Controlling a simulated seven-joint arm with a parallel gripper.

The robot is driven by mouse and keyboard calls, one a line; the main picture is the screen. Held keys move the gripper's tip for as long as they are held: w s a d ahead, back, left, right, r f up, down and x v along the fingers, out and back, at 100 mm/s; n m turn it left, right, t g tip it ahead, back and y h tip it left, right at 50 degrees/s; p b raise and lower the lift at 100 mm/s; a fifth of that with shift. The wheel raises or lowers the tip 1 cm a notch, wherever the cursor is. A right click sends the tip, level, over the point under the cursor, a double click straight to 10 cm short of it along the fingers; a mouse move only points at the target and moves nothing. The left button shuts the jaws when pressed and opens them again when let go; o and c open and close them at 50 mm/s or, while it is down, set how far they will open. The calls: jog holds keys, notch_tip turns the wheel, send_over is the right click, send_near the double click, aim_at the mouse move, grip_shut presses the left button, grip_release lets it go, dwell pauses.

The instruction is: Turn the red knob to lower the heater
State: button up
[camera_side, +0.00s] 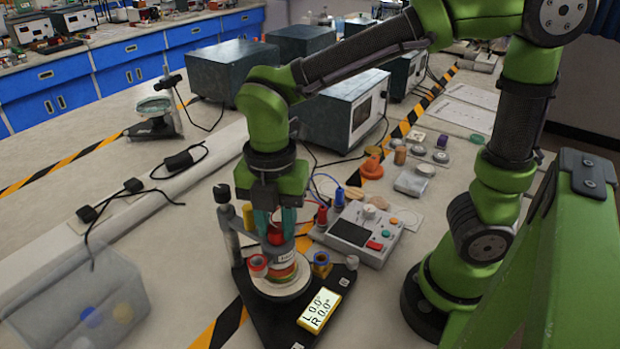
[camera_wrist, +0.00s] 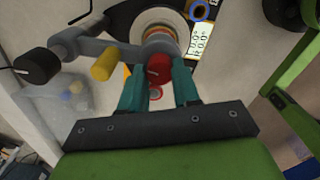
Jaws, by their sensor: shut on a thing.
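The red knob (camera_wrist: 158,68) sits between the two teal fingers of my gripper (camera_wrist: 160,88) in the wrist view. In the side view my gripper (camera_side: 282,222) points straight down and is shut on the red knob (camera_side: 276,236), which is mostly hidden by the fingers. The knob is on a grey arm over a round white disc (camera_side: 281,289) with a banded coloured stack on it. This stands on a black base plate (camera_side: 262,322). A lit yellow display (camera_side: 320,309) on the base shows L 0.0 and R 0.0. I see nothing clearly identifiable as a heater.
A black knob (camera_wrist: 38,66) and a yellow cylinder (camera_wrist: 104,67) sit beside the red knob. A grey control box (camera_side: 366,232) stands close on the right. A clear bin (camera_side: 75,300) is at front left. Dark cabinets (camera_side: 345,108) stand behind.

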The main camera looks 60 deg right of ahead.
aim_at(277, 228)
jog(key=m, duration=2.1)
jog(key=shift+m, duration=0.4)
jog(key=o, duration=1.1)
jog(key=shift+c, duration=0.2)
notch_tip(277, 228, up, 17)
